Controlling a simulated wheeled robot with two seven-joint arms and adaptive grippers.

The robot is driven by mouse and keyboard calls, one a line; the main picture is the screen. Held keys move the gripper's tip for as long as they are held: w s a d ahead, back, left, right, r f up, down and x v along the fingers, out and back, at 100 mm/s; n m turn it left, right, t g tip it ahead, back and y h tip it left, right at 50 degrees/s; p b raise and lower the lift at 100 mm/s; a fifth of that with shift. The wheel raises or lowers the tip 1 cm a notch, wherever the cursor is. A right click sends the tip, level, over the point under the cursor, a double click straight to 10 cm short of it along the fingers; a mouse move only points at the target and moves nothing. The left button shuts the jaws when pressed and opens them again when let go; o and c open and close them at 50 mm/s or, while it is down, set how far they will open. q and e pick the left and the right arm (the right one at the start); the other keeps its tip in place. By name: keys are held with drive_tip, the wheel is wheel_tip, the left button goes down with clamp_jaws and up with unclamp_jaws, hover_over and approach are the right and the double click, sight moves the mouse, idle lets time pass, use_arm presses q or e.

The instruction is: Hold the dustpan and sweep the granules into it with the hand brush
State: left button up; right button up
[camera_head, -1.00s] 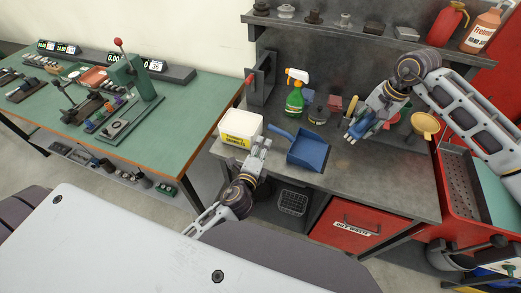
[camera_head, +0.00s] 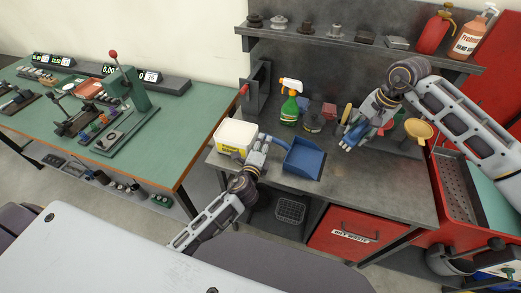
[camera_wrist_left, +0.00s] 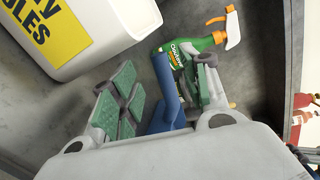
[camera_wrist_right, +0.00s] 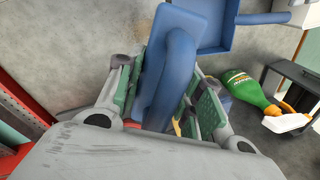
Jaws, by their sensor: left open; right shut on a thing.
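The blue dustpan (camera_head: 304,159) lies on the grey bench, its handle pointing left toward my left gripper (camera_head: 262,143). In the left wrist view the blue dustpan handle (camera_wrist_left: 164,75) shows between the spread green-padded fingers, which are open. My right gripper (camera_head: 361,131) is shut on the blue hand brush (camera_head: 351,139) to the right of the dustpan. In the right wrist view the brush (camera_wrist_right: 171,65) stands between the fingers, and the dustpan (camera_wrist_right: 218,32) lies beyond it. I cannot make out the granules.
A white tub with a yellow label (camera_head: 236,137) stands left of my left gripper. A green spray bottle (camera_head: 289,106) stands behind the dustpan. A yellow funnel (camera_head: 418,130) is right of my right gripper. The bench front (camera_head: 350,190) is clear.

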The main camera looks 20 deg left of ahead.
sight(265, 138)
use_arm(q)
drive_tip(key=shift+w+a+f, duration=0.1)
drive_tip(key=shift+w+f, duration=0.1)
drive_tip(key=shift+w, duration=0.85)
drive_tip(key=shift+w+f, duration=0.15)
drive_tip(key=shift+w, duration=0.85)
clamp_jaws()
